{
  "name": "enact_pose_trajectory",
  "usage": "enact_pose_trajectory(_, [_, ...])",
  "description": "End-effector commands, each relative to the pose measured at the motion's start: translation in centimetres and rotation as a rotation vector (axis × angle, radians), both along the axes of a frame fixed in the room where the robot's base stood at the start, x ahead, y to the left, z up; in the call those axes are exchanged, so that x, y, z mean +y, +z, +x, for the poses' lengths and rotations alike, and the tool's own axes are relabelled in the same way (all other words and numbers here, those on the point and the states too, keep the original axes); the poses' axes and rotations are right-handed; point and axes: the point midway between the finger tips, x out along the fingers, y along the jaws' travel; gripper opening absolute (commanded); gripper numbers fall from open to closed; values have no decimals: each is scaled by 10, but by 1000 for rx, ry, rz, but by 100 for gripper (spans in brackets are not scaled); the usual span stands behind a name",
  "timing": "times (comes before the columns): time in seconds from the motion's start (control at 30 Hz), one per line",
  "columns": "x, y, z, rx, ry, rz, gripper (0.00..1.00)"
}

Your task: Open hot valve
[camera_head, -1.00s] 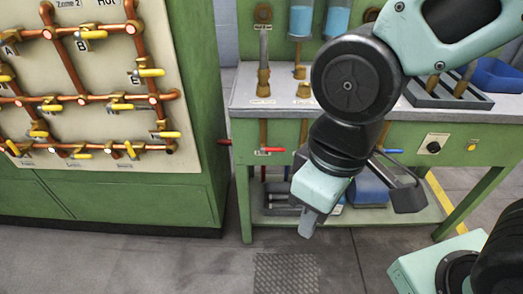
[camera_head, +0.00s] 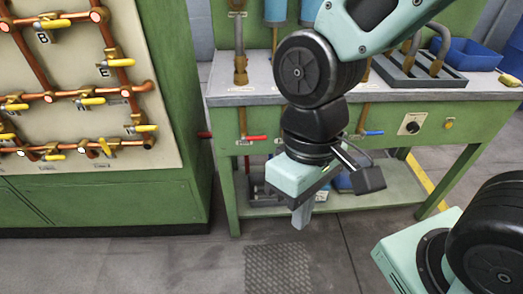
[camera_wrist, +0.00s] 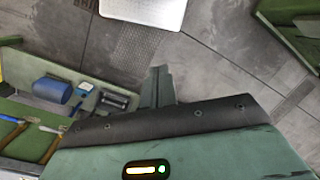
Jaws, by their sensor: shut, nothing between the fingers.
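A valve with a red lever (camera_head: 258,138) is on a brass pipe under the front edge of the green workbench (camera_head: 232,100). I take it as the hot valve; no label is readable there. A valve with a blue lever (camera_head: 370,133) is farther right under the same edge. My gripper (camera_head: 302,217) points down in front of the bench, below and right of the red lever and apart from it. Its fingers are shut and empty. In the wrist view the fingers (camera_wrist: 158,86) hang over the floor, with bench pipes and handles at left.
A green cabinet panel (camera_head: 60,150) with copper pipes and several yellow-handled valves stands left. The lower bench shelf (camera_head: 400,182) holds items, including a blue roll (camera_wrist: 52,89). A blue bin (camera_head: 470,52) is on the bench. Floor in front is clear around a metal plate (camera_head: 280,268).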

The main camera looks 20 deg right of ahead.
Motion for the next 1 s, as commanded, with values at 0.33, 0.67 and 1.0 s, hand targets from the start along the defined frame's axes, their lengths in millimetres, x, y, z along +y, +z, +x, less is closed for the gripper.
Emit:
enact_pose_trajectory(0.33, [23,-105,-8,685,-697,53,0])
enact_pose_trajectory(0.67, [48,-155,62,1387,-1276,249,0])
enact_pose_trajectory(1.0, [-10,-225,197,2156,-1683,671,0])
